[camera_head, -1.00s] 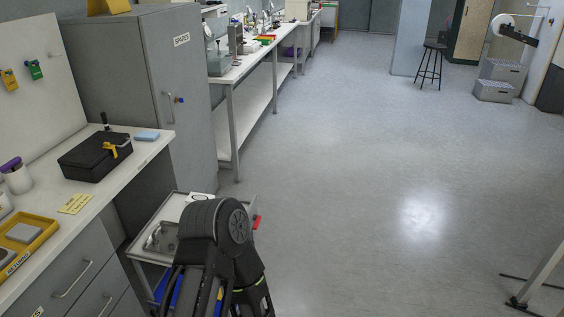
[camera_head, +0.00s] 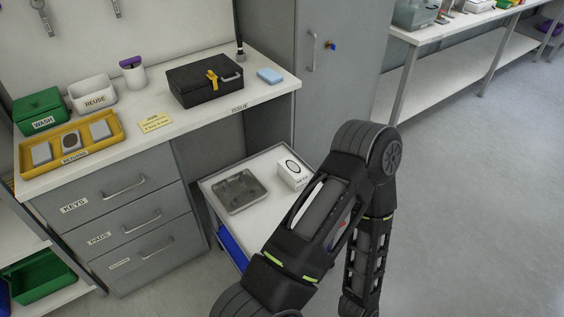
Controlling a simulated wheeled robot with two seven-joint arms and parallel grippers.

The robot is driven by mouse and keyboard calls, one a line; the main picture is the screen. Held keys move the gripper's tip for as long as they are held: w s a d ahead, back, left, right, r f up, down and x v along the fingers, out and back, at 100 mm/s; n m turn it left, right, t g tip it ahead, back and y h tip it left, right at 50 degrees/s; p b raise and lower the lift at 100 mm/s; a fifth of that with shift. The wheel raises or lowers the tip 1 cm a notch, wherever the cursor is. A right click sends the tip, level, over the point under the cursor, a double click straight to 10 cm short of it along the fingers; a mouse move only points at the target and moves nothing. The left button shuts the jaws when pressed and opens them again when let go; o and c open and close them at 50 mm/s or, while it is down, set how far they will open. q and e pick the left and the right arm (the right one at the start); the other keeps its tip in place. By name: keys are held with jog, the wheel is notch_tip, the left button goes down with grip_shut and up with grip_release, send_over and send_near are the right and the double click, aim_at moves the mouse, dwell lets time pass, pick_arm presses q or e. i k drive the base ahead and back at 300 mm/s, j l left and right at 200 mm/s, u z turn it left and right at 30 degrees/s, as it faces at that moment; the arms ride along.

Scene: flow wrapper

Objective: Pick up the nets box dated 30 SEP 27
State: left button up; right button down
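A small white box (camera_head: 293,174) with a black oval on top stands at the back right of the trolley's top. The dark lettering on its front seems to read NETS, but I cannot make out a date. One of my arms rises from the bottom of the head view, bends at the elbow just right of the box, and its forearm hangs down out of the frame. Neither of my grippers is in view.
The trolley (camera_head: 219,190) carries a shallow metal tray (camera_head: 240,191). Behind it, a worktop (camera_head: 206,117) holds a black case (camera_head: 205,84), a yellow tray (camera_head: 112,150), a green WASH bin (camera_head: 40,108) and a REUSE bin (camera_head: 93,92). Open floor (camera_head: 480,190) lies to the right.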

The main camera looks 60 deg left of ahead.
aim_at(291, 171)
jog(key=i+u, duration=0.95)
jog(key=k+l, duration=0.05)
jog(key=k, duration=0.05)
